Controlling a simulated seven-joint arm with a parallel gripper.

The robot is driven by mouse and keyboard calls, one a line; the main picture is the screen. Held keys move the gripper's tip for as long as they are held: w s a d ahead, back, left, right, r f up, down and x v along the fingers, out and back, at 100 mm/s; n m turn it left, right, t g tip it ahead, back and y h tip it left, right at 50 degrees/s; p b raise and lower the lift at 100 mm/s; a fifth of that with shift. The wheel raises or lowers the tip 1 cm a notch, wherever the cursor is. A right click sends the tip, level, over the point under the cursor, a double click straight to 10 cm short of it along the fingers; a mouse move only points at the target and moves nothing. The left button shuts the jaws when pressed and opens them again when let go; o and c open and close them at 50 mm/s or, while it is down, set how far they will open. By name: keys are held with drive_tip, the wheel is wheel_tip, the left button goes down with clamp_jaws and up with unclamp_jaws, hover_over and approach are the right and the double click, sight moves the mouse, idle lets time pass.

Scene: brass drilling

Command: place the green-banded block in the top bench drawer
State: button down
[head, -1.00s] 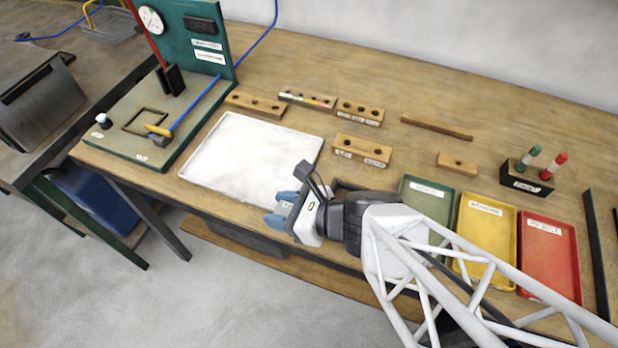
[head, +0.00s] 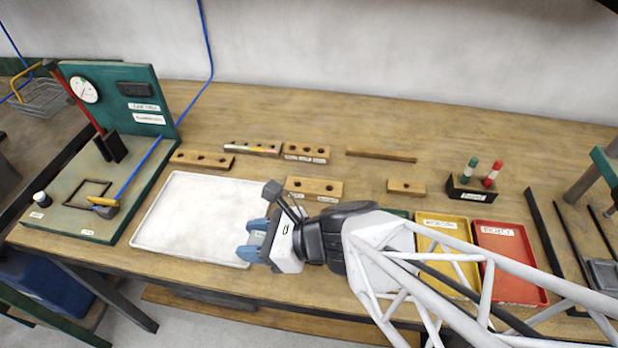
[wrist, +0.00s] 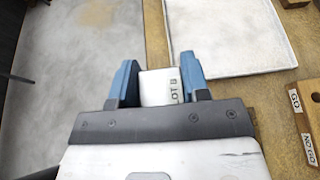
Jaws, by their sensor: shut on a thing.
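My gripper (head: 254,240) is at the front right corner of the white tray (head: 190,222), with its blue fingers pointing left. In the wrist view the gripper (wrist: 160,84) is shut on a small white block (wrist: 158,87) with dark "LOT" lettering. No green band shows on the visible part of this block, and the fingers hide its sides. The block is over or near the bench's front edge. I cannot make out a drawer front; a dark grey shape (head: 205,296) lies under the bench edge, partly hidden.
Wooden blocks with holes (head: 315,187) stand behind the tray. A yellow tray (head: 437,224) and a red tray (head: 515,262) are to the right, with a green one mostly behind my arm. A green test stand (head: 75,200) is at left.

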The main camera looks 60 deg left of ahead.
drive_tip(key=w+d+m+t+y, duration=0.1)
drive_tip(key=w+d, duration=0.3)
drive_tip(key=w, duration=0.9)
drive_tip(key=w+d+m+t+y, duration=0.15)
drive_tip(key=w+d, duration=0.25)
drive_tip(key=w, duration=0.9)
drive_tip(key=w+d+m+t, duration=0.3)
drive_tip(key=w+d, duration=1.6)
drive_tip(key=d, duration=0.3)
drive_tip(key=w+d+m+t+y, duration=0.1)
drive_tip(key=w+d+m+t, duration=0.1)
drive_tip(key=d, duration=1.7)
drive_tip(key=w+d+m+t, duration=0.1)
drive_tip(key=w+d+t, duration=0.1)
drive_tip(key=d, duration=1.6)
wheel_tip(320, 180, down, 24)
drive_tip(key=shift+s+d, duration=0.15)
drive_tip(key=shift+d, duration=0.2)
drive_tip(key=shift+f, duration=0.15)
